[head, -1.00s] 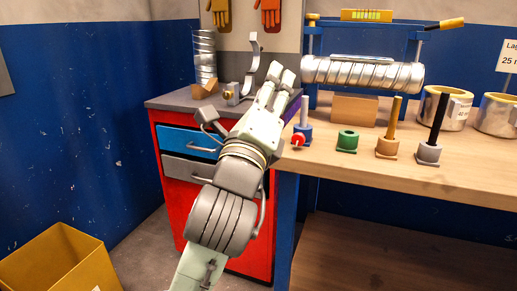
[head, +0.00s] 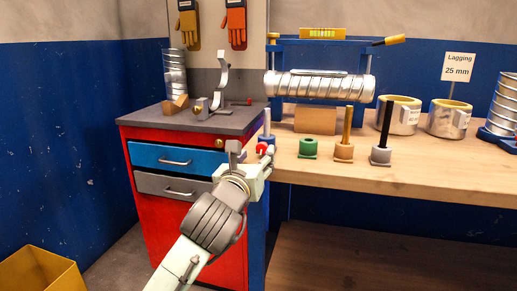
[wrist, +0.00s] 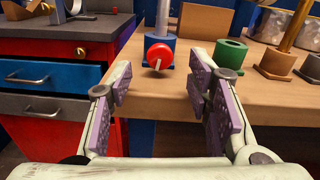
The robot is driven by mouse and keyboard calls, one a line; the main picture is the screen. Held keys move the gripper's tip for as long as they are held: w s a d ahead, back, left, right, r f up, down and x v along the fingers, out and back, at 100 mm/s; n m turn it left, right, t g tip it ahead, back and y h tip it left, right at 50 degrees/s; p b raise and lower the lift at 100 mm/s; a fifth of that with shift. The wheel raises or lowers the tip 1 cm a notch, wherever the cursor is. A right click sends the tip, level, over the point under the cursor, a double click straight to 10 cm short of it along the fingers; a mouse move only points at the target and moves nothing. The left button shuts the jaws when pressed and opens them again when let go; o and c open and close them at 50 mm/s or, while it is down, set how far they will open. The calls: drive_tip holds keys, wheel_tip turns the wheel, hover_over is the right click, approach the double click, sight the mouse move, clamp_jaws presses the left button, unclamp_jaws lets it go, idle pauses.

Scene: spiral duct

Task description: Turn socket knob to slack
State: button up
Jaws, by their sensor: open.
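The red knob (wrist: 159,56) sits on the front of a blue socket (wrist: 171,43) near the left front edge of the bench. A pale mark shows low on the knob's face. A grey post rises from the socket. In the head view the knob (head: 262,148) is partly covered by my gripper (head: 252,153). In the wrist view my gripper (wrist: 158,88) is open and empty, with purple pads on both fingers. The knob shows beyond the fingertips, between the two fingers and a little above them in the picture. No contact is visible.
Green (head: 308,147), tan (head: 343,151) and grey (head: 381,155) sockets stand to the right on the wooden bench (head: 430,180). The spiral duct (head: 318,86) lies behind them. A red cabinet with a blue drawer (head: 170,158) stands at left.

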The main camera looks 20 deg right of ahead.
sight(262, 148)
drive_tip(key=shift+x, duration=2.25)
clamp_jaws()
